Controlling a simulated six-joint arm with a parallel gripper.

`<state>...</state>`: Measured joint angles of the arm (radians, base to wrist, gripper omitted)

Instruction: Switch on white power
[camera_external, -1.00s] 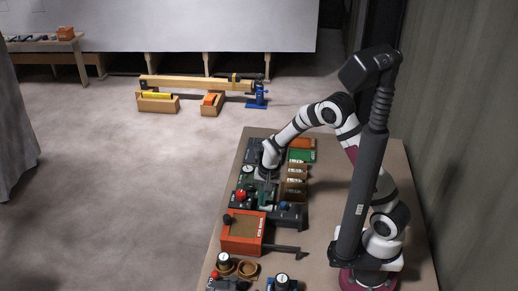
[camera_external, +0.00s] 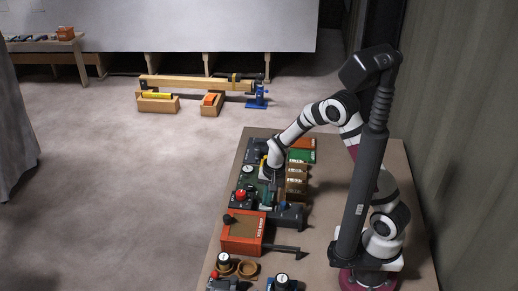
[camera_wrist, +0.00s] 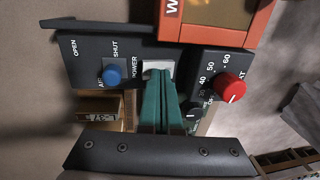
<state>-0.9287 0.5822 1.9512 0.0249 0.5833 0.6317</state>
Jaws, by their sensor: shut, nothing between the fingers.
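In the wrist view a dark panel (camera_wrist: 85,65) carries the printed words OPEN, SHUT, AIR and POWER. A white part (camera_wrist: 165,67), apparently the power switch, shows at the panel's edge beside the word POWER. My gripper (camera_wrist: 156,76) is shut and empty, with its green fingers together. Its fingertips overlap the white part in the picture and hide some of it; I cannot tell whether they touch. In the external view my gripper (camera_external: 268,192) points down over the row of panels, and the white part is too small to make out.
A blue knob (camera_wrist: 113,74) sits left of the fingers, and a red knob (camera_wrist: 230,87) on a numbered dial panel sits to the right. An orange box (camera_external: 242,232) stands close by. Brown bins (camera_external: 296,180) line the right side of the panels.

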